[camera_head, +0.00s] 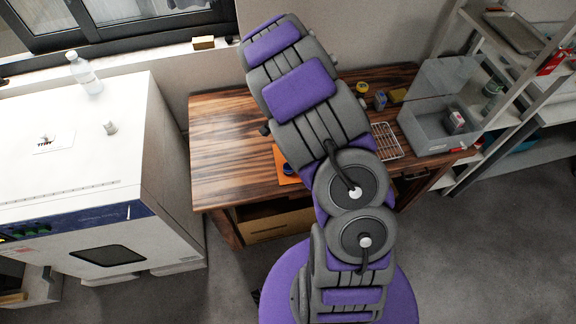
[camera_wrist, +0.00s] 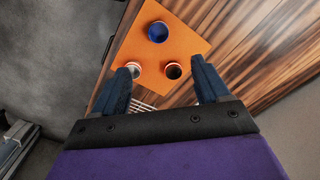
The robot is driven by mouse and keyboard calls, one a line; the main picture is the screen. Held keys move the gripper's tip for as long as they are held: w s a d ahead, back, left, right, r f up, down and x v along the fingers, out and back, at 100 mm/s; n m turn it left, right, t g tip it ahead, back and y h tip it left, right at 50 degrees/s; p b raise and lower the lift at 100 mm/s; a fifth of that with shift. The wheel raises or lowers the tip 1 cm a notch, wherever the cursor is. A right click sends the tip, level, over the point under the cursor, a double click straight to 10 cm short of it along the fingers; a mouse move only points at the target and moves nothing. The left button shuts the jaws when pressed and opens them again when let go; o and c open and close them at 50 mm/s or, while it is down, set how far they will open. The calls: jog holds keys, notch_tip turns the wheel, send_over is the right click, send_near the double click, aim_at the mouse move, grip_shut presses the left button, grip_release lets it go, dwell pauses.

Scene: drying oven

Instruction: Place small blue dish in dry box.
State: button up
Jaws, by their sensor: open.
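The small blue dish (camera_wrist: 157,32) sits on an orange mat (camera_wrist: 200,45) on the wooden table, in the upper middle of the wrist view. In the head view a little of the mat (camera_head: 281,160) and something blue show beside my arm. My gripper (camera_wrist: 161,66) is open and empty, its two dark blue fingers apart. The dish appears beyond the fingertips in the wrist view. A clear box (camera_head: 428,130) with a raised transparent panel stands at the table's right end. It seems to be the dry box, with a small object inside. My arm hides the gripper in the head view.
A pale cup (camera_wrist: 133,69) and an orange-rimmed dark cup (camera_wrist: 173,71) stand on the mat near the fingers. A wire rack (camera_head: 386,141) lies left of the clear box. A white oven cabinet (camera_head: 80,190) stands left; shelves (camera_head: 505,75) stand right. The table's left part is bare.

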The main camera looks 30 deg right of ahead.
notch_tip(320, 180, down, 7)
jog(key=d+b, duration=0.1)
send_near(288, 166)
jog(key=shift+s+a+f+b, duration=0.4)
jog(key=shift+s+a+f, duration=0.15)
jog(key=shift+s+a, duration=0.2)
jog(key=shift+s+d+f, duration=0.15)
jog(key=shift+d+f, duration=0.15)
jog(key=shift+f, duration=0.1)
notch_tip(288, 166, down, 4)
jog(key=shift+s+f+b, duration=0.1)
jog(key=shift+f+b, duration=0.1)
jog(key=shift+b, duration=0.4)
jog(key=shift+a+f, duration=0.1)
jog(key=shift+a, duration=0.2)
jog(key=shift+d, duration=0.25)
jog(key=c, duration=0.7)
jog(key=shift+a, duration=0.1)
jog(key=c, duration=0.5)
